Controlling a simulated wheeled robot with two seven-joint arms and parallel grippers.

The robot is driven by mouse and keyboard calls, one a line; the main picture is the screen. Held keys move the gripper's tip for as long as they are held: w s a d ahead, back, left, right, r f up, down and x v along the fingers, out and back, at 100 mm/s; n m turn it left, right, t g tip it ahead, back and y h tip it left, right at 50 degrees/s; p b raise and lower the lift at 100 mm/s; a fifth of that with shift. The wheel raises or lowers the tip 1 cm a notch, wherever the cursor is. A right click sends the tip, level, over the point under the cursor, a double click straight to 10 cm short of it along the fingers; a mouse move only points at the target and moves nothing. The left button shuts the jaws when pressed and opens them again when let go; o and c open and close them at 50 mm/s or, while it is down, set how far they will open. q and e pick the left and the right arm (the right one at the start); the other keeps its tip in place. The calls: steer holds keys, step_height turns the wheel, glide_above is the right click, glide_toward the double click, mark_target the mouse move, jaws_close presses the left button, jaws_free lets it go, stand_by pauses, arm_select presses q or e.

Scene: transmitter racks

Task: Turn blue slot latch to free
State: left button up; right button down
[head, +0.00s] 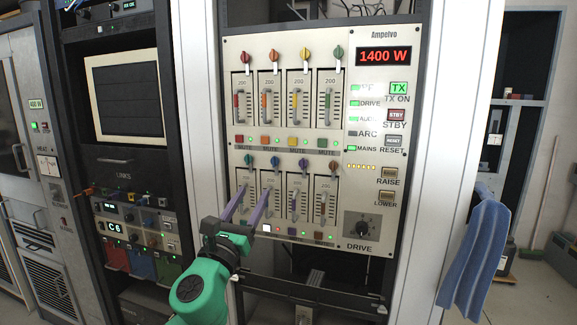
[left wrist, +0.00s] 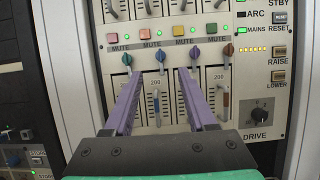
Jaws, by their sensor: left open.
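The blue slot latch (head: 275,162) is a small knob at the top of the second slot in the lower row of the rack panel (head: 345,205). It also shows in the left wrist view (left wrist: 161,56), where it looks roughly upright. My left gripper (head: 255,188) is open, its two purple fingers pointing at the panel just below the latch. In the left wrist view the fingertips (left wrist: 159,74) lie to either side of the blue latch's slot, with nothing between them held. I cannot tell whether they touch the panel. My right gripper is not in view.
A teal latch (head: 249,160) is on the left, and a purple latch (head: 302,165) and a brown-orange latch (head: 328,168) are on the right. Slot handles stick out below them. Coloured mute buttons (left wrist: 161,33) sit above. A blue towel (head: 477,250) hangs at the right.

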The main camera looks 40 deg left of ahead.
arm_select(q)
steer(key=p, duration=0.2)
glide_toward(273, 159)
steer(key=r, duration=0.1)
steer(key=x, duration=0.2)
steer(key=p+x, duration=0.1)
steer(key=x, duration=0.4)
steer(key=shift+w+a+f+p, duration=0.15)
steer(key=shift+w+p, duration=0.15)
steer(key=shift+w, duration=0.1)
steer(key=shift+w+a, duration=0.1)
steer(key=shift+w, duration=0.35)
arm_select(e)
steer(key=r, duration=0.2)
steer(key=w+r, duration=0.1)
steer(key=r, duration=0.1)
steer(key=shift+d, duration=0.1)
arm_select(q)
steer(key=shift+s, duration=0.1)
jaws_close()
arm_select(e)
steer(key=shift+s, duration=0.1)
